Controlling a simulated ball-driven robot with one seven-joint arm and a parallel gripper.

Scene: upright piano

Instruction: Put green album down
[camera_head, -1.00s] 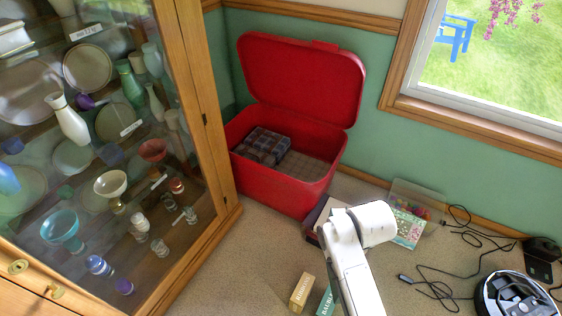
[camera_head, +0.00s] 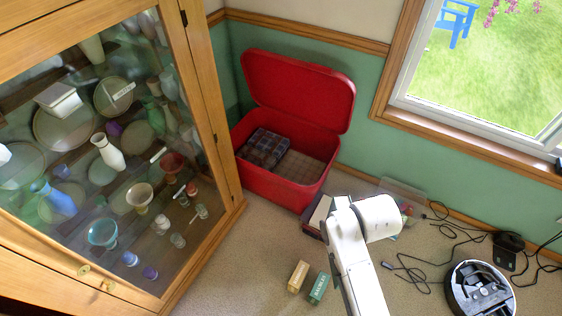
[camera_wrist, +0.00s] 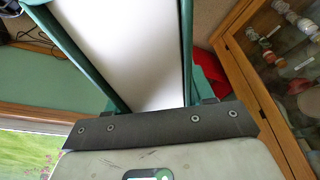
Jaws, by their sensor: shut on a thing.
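The green album (camera_wrist: 145,45) fills the upper middle of the wrist view, with green covers along both sides and a broad white face between them. My gripper (camera_wrist: 155,118) is shut on it, at the lower edge of that white face. In the head view my white arm reaches up from the bottom centre. Its end hides both the gripper and the album there, so I cannot tell how far the album is from the floor.
An open red chest (camera_head: 280,187) stands in the corner, with a plaid bundle (camera_head: 262,148) inside. A dark box (camera_head: 314,222) is beside my arm. A robot vacuum (camera_head: 480,290) and cables are right, a glass cabinet (camera_head: 215,140) left.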

